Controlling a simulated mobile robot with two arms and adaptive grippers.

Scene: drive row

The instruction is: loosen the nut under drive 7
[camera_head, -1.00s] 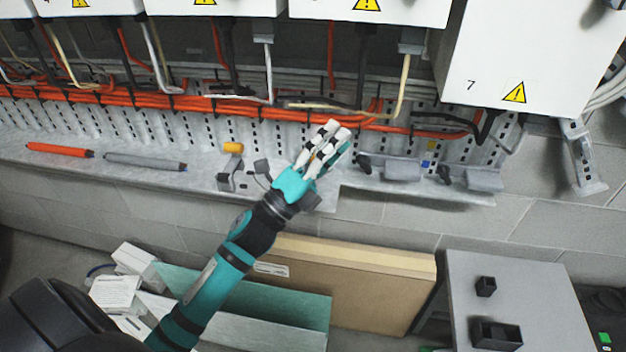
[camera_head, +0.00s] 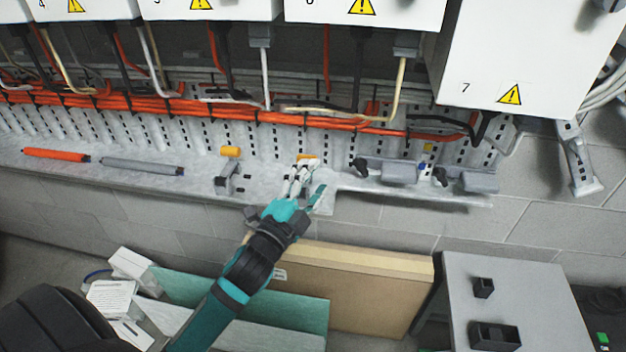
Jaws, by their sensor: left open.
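Drive 7 (camera_head: 540,50) is the white box at the upper right, marked with a 7 and a yellow warning sign. I cannot make out a nut beneath it; a black cable (camera_head: 484,126) bends down by its lower left corner. My left gripper (camera_head: 306,183) is open over the ledge, left of and below drive 7. Its pale fingers stand apart from the teal one, and I see nothing held between them. A yellow-orange piece (camera_head: 307,158) shows just behind its fingertips. My right gripper is out of view.
Grey clamp brackets (camera_head: 400,172) sit on the ledge (camera_head: 200,190) between my left gripper and drive 7. Orange cables (camera_head: 200,106) run along the perforated rail. An orange pen-like rod (camera_head: 56,155) and a grey one (camera_head: 142,166) lie at left. Below stand boards (camera_head: 360,290) and a grey cabinet (camera_head: 510,285).

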